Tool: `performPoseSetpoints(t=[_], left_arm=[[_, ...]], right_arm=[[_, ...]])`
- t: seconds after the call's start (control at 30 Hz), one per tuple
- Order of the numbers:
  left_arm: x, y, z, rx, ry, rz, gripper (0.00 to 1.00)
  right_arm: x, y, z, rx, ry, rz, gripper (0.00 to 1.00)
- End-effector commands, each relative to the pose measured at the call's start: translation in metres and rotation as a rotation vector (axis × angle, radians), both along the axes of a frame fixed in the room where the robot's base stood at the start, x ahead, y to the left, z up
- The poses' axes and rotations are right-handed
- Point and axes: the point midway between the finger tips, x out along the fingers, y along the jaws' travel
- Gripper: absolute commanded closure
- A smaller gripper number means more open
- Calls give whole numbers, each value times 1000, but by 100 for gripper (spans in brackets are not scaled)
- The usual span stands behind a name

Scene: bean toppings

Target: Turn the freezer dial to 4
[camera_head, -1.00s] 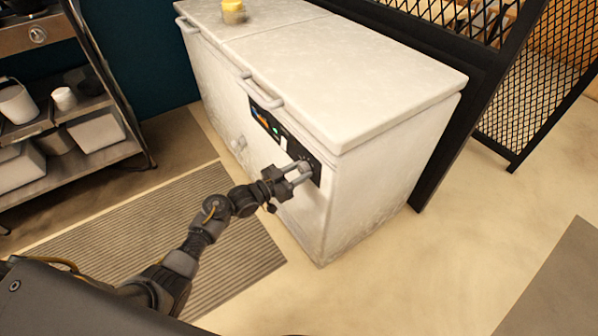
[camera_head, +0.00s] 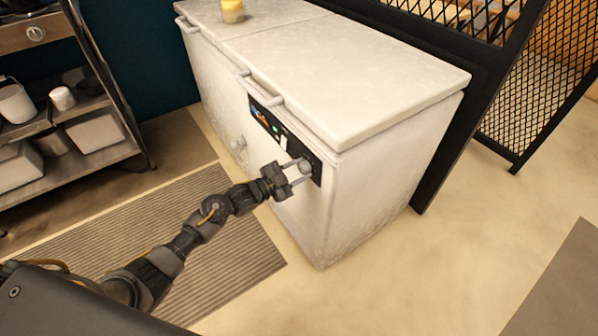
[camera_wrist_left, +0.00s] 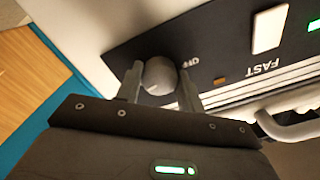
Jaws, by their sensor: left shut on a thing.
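The white chest freezer (camera_head: 385,165) stands in the middle of the head view, with a dark control panel (camera_head: 268,122) on its front. My left gripper (camera_head: 299,171) is at the right end of that panel, its two fingers on either side of the round grey dial (camera_head: 305,165). In the left wrist view the dial (camera_wrist_left: 159,75) sits between the fingers of my left gripper (camera_wrist_left: 160,88), which is shut on it. The word OFF is readable beside the dial; no 4 can be read. My right gripper is not in view.
A jar with a yellow top (camera_head: 232,11) stands on the freezer lid. A metal shelf (camera_head: 75,105) with pots and containers is at the left. A black mesh partition (camera_head: 480,70) stands behind and right of the freezer.

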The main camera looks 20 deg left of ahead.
Motion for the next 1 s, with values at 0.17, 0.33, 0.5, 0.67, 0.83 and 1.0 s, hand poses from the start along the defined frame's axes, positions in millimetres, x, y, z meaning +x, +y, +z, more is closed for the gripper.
performPoseSetpoints(t=[0.17, 0.33, 0.5, 0.67, 0.83, 1.0], left_arm=[[0, 1, 0, 34, -28, 1, 85], [0, 0, 0, 46, -37, 1, 85], [0, 1, 0, 47, -38, 1, 85], [0, 1, 0, 46, -37, 1, 61], [0, 0, 0, 46, -37, 1, 40], [0, 0, 0, 45, -36, 1, 40]], right_arm=[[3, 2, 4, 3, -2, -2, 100], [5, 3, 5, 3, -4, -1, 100], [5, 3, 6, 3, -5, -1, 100], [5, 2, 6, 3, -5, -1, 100], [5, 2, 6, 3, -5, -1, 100], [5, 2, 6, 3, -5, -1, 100]])
